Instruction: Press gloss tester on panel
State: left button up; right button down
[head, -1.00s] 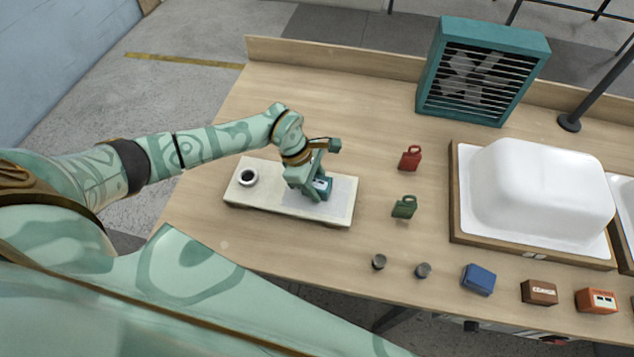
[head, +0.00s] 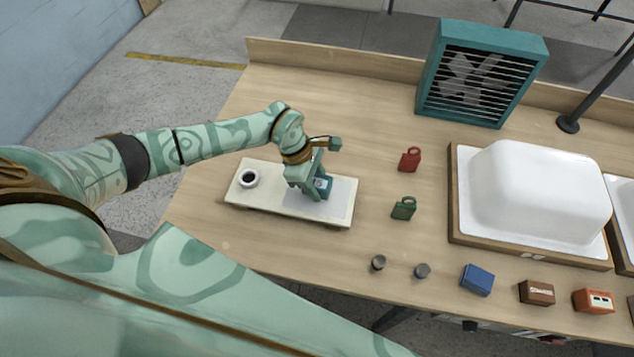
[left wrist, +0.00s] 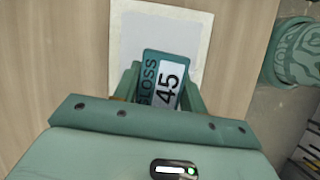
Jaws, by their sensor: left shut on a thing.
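The gloss tester (head: 322,184) is a small teal block with a pale label. In the left wrist view its face (left wrist: 162,82) reads "GLOSS 45". My left gripper (head: 315,190) is shut on it, with a finger on either side. The tester is over the grey patch of the pale panel (head: 290,202), towards its right end. I cannot tell whether its underside touches the panel. The panel's light patch also shows beyond the tester in the left wrist view (left wrist: 158,32). My right gripper is not in view.
Red (head: 410,160) and green (head: 404,209) containers stand to the right. Further right is a white tub shell (head: 540,190) in a wooden frame. A teal fan (head: 480,75) stands at the back. Small blocks line the front edge.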

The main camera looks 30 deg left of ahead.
aim_at(325, 182)
pick_arm(q)
notch_tip(325, 182, up, 6)
jog(key=p, duration=0.4)
jog(key=shift+f, duration=0.1)
